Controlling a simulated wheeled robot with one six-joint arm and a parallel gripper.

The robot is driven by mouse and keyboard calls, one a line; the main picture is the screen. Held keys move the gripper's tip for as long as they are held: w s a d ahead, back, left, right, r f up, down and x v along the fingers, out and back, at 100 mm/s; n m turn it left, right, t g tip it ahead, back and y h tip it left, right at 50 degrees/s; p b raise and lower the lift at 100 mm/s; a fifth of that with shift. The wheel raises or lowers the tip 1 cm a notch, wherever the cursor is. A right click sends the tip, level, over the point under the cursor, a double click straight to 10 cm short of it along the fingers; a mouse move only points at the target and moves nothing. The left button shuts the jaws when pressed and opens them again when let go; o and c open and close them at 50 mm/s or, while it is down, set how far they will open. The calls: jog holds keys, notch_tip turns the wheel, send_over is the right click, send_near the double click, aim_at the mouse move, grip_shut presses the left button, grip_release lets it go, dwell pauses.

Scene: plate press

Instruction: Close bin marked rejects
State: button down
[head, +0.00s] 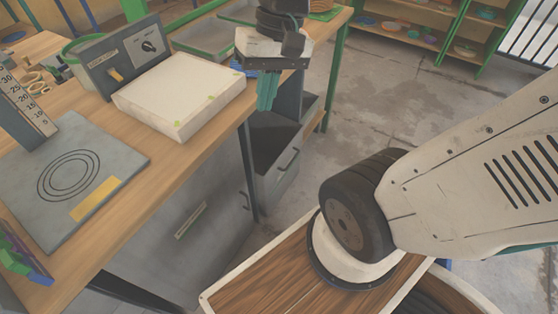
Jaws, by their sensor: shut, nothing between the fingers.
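An open grey drawer-like bin (276,185) sticks out from under the workbench, its dark inside showing and a handle (289,160) on its front. No readable "rejects" marking shows on it. A closed grey front (180,257) to its left carries a pale label (190,221), too small to read. My gripper (266,104) points down with its teal fingers shut and empty. In the picture it overlaps the back part of the open bin; the height between them is hard to judge.
The wooden workbench (190,150) holds a white block (180,95), a grey control box (122,58) and a grey plate with rings (70,180). Shelves with colored dishes (410,25) stand at the back. Concrete floor (350,105) is free right of the bin.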

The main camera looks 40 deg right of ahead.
jog(key=w+d+f+m+t+y, duration=0.1)
jog(key=w+d+f+m+y, duration=0.1)
jog(key=w+f+m+y, duration=0.25)
jog(key=w+d+f+m+y, duration=0.1)
jog(key=w+d+f+m, duration=0.15)
jog(key=w+f, duration=0.4)
jog(key=w+d+f+m+t+y, duration=0.1)
jog(key=w+d+f+m+t, duration=0.1)
jog(key=w+d+f+m, duration=0.3)
jog(key=w+d+f+m+t, duration=0.2)
jog(key=d+f+m, duration=0.1)
jog(key=f, duration=0.3)
jog(key=s+d+f+m+t+h, duration=0.15)
jog(key=d+f+m, duration=0.35)
jog(key=f, duration=0.5)
jog(key=s+d+f+m+t+h, duration=0.1)
jog(key=s+d+f+m+h, duration=0.3)
jog(key=f, duration=0.6)
jog(key=s+d+f+m+t+h, duration=0.1)
jog(key=d+f+m, duration=0.4)
jog(key=f, duration=0.6)
jog(key=shift+w+r+x, duration=0.35)
jog(key=shift+w+x, duration=0.05)
jog(key=shift+x, duration=1.7)
jog(key=shift+w+r+x, duration=0.35)
jog(key=shift+x, duration=1.8)
jog(key=shift+w+r+x, duration=0.35)
jog(key=shift+w+x, duration=0.05)
jog(key=shift+x, duration=1.7)
jog(key=shift+a, duration=0.15)
